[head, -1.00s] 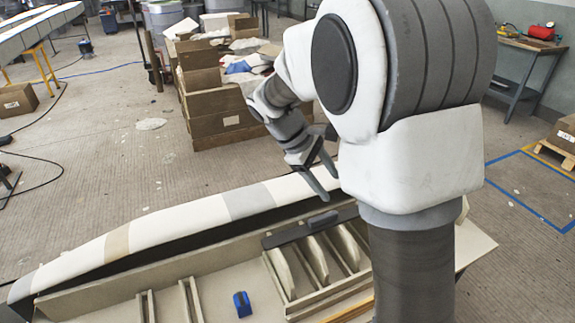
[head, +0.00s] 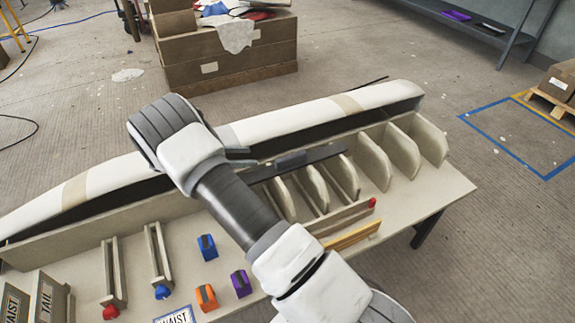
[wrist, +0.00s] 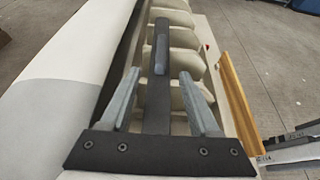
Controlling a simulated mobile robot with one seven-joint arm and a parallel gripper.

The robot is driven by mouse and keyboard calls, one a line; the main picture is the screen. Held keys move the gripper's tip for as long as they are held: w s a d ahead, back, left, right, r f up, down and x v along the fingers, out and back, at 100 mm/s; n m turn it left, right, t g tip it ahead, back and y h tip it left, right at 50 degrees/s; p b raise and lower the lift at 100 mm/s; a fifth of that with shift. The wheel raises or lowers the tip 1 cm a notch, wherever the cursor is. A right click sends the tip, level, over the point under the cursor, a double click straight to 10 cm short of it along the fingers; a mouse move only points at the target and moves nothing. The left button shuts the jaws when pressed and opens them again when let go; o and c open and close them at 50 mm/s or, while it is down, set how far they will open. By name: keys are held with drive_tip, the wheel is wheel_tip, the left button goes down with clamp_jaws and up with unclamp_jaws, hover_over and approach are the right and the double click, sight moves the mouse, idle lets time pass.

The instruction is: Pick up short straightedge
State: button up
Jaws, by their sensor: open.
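The short straightedge appears to be the dark flat bar (head: 327,152) with a raised grey handle (head: 290,160). It lies across the tops of the upright ribs on the table. In the wrist view the bar (wrist: 158,105) runs lengthwise between my fingers, with its handle (wrist: 161,52) beyond the fingertips. My gripper (wrist: 155,82) is open and empty. In the head view my gripper (head: 246,156) is just left of the handle, near the bar's left end; my arm hides part of this area. I cannot tell its exact height above the bar.
A long white mould (head: 290,122) runs behind the ribs (head: 372,162). A yellow wooden strip (head: 350,237) lies near the front edge. Blue (head: 207,247), orange (head: 206,297) and purple (head: 241,284) blocks sit on the table (head: 440,195).

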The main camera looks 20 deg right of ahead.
sight(289, 157)
drive_tip(key=b+x, duration=0.3)
drive_tip(key=x, duration=1.3)
drive_tip(key=shift+s+d+f, duration=0.1)
drive_tip(key=shift+d+f, duration=0.15)
drive_tip(key=shift+d, duration=0.1)
clamp_jaws()
idle(0.6)
